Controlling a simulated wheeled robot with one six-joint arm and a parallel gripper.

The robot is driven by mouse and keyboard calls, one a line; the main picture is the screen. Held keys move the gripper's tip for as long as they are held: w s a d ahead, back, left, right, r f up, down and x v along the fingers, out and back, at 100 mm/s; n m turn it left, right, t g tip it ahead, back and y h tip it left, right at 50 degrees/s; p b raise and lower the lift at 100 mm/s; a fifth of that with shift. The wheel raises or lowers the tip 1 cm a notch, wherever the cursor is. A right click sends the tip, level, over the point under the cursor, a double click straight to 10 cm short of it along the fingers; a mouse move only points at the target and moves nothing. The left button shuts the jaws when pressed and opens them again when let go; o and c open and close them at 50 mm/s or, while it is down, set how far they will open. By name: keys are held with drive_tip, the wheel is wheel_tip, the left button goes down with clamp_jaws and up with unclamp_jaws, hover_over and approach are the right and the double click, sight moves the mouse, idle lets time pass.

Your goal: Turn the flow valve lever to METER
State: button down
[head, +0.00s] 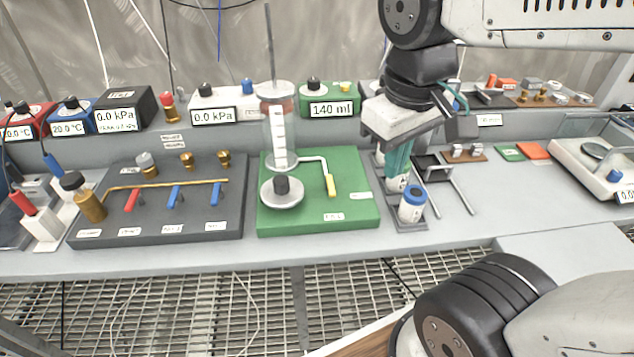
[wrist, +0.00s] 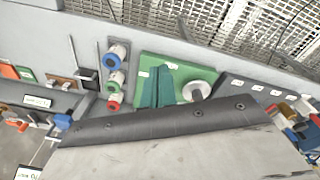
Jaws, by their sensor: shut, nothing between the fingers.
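The green board (head: 350,215) carries a clear graduated cylinder (head: 280,130) with a round metal base. A bent white tube runs from it to a yellow-handled lever (head: 331,185), which points toward the board's front edge. I take this as the flow valve lever; the small labels are unreadable. My gripper (head: 398,172) has its teal fingers shut and empty, pointing down to the right of the board, near the bottle rack. In the wrist view the fingers (wrist: 160,92) overlap the green board (wrist: 185,70); the lever is not clearly visible there.
A blue-capped bottle (head: 412,203) stands in a rack close to my fingers; several bottles (wrist: 116,78) show in the wrist view. A dark board (head: 160,215) with red and blue levers lies left. A display reading 140 ml (head: 332,109) stands behind. A metal stand (head: 445,185) is right.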

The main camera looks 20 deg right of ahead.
drive_tip(key=w+a+f+n+g+h, duration=0.1)
drive_tip(key=w+f+n, duration=0.1)
drive_tip(key=w+n, duration=0.3)
drive_tip(key=w+a+f+n+g+h, duration=0.1)
drive_tip(key=w+a+f+n, duration=0.1)
drive_tip(key=w, duration=0.5)
drive_tip(key=n+h, duration=0.2)
drive_tip(key=n, duration=0.4)
approach(330, 190)
drive_tip(key=w+a+r, duration=0.2)
drive_tip(key=shift+s+f, duration=0.1)
drive_tip(key=shift+s, duration=0.05)
drive_tip(key=x, duration=1)
drive_tip(key=shift+s+a, duration=0.1)
drive_tip(key=shift+a, duration=0.1)
